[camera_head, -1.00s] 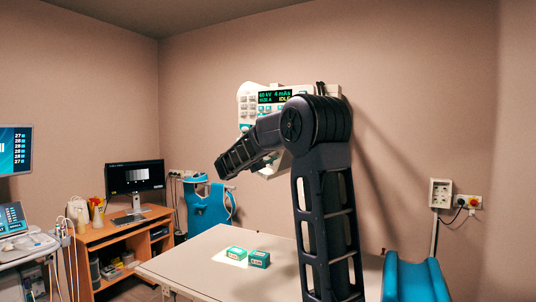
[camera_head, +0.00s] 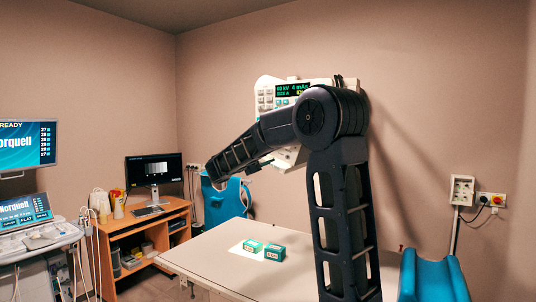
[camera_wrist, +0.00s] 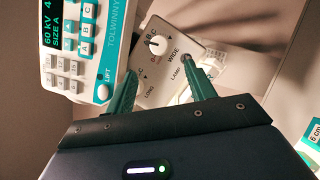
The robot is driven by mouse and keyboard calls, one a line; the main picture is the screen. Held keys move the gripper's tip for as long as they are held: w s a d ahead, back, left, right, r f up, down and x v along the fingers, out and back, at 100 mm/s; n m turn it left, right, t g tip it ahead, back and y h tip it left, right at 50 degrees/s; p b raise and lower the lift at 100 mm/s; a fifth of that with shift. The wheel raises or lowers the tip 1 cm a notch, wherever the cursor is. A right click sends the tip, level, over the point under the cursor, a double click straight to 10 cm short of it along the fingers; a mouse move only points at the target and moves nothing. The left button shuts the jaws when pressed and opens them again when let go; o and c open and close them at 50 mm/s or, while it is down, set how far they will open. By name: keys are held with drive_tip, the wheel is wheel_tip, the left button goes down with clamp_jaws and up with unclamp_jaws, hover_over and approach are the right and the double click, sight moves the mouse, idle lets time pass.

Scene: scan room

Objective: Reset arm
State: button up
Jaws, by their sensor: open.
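My gripper (camera_wrist: 158,64) shows in the wrist view with its two teal fingers apart and nothing between them. In the head view my arm rises at the right of centre, bends at a high joint and reaches down to the left. The gripper is mostly hidden there behind my own arm links. I cannot tell the exact gap between the fingers and the panel.
A white console (camera_head: 265,92) with a green-lit display hangs on the wall behind my arm. Two green boxes (camera_head: 252,246) (camera_head: 275,253) stand on the table (camera_head: 200,260). A blue cushion (camera_head: 432,279) is at right, a wooden desk (camera_head: 150,222) at left. The table's left part is clear.

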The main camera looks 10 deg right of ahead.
drive_tip(key=s+d+f+m+g+y, duration=0.2)
drive_tip(key=s+d+f+g+y, duration=0.25)
drive_tip(key=s, duration=0.55)
drive_tip(key=s+d+f+m+g+y, duration=0.15)
drive_tip(key=s+d+f+y, duration=0.25)
drive_tip(key=s+d+f, duration=0.45)
drive_tip(key=s+a+f+m+t+y, duration=0.1)
drive_tip(key=s+a+f+m+y, duration=0.1)
drive_tip(key=s+a+f+y, duration=0.3)
drive_tip(key=s+a+f+m+t+y, duration=0.1)
drive_tip(key=s+a+f+m+y, duration=0.2)
drive_tip(key=s, duration=0.9)
drive_tip(key=shift+s+a+f+m+y, duration=0.2)
drive_tip(key=shift+a+f+m+y, duration=0.15)
drive_tip(key=shift+a+f+y, duration=0.65)
drive_tip(key=shift+d+f, duration=0.15)
drive_tip(key=shift+f, duration=0.05)
